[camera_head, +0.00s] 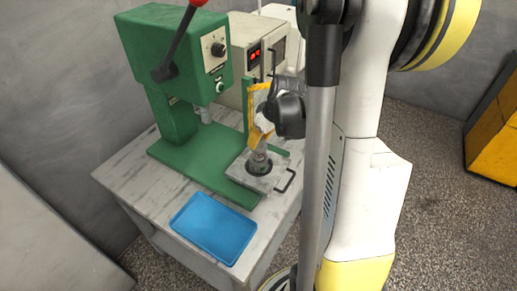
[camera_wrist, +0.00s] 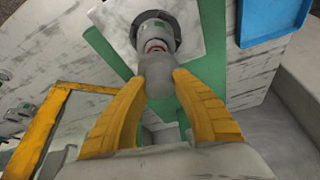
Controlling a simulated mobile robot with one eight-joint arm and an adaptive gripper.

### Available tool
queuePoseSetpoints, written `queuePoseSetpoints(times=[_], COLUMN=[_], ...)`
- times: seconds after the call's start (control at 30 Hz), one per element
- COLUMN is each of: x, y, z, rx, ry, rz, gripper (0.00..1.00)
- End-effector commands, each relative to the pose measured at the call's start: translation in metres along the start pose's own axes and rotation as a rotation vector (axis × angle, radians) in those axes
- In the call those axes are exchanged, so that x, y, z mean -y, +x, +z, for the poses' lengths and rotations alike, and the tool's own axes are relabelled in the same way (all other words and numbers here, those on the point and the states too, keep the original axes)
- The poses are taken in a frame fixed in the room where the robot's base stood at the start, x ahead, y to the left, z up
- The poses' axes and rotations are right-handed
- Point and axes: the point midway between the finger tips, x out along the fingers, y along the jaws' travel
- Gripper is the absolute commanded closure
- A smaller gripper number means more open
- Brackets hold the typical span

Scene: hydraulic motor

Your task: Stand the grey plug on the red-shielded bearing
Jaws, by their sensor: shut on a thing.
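My gripper (camera_wrist: 158,80) has its orange fingers closed on the sides of the grey plug (camera_wrist: 156,72), a smooth grey cylinder. Beyond the plug's far end, a thin red ring of the red-shielded bearing (camera_wrist: 154,46) shows in the wrist view, in a grey housing set in a dark round collar. The plug covers part of the ring, and I cannot tell whether they touch. In the head view my gripper (camera_head: 260,134) points down over the pale square plate (camera_head: 279,175) with the dark collar (camera_head: 260,168). The plug is small there and the bearing cannot be made out.
A green press (camera_head: 178,75) with a red-knobbed lever stands left of my gripper. A cream box with a red display (camera_head: 253,52) stands behind. A blue tray (camera_head: 214,226) lies at the table's front. The plate has a dark handle at its right. My arm hides the right side.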

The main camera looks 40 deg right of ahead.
Motion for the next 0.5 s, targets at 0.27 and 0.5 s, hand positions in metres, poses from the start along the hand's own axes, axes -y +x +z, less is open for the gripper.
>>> queuePoseSetpoints(times=[0.27,0.5], x=[-0.001,-0.001], y=[0.031,0.031], z=[0.013,0.013], rx=[0.000,0.000], ry=[0.000,0.000], rz=[0.000,0.000], gripper=[1.00,1.00])
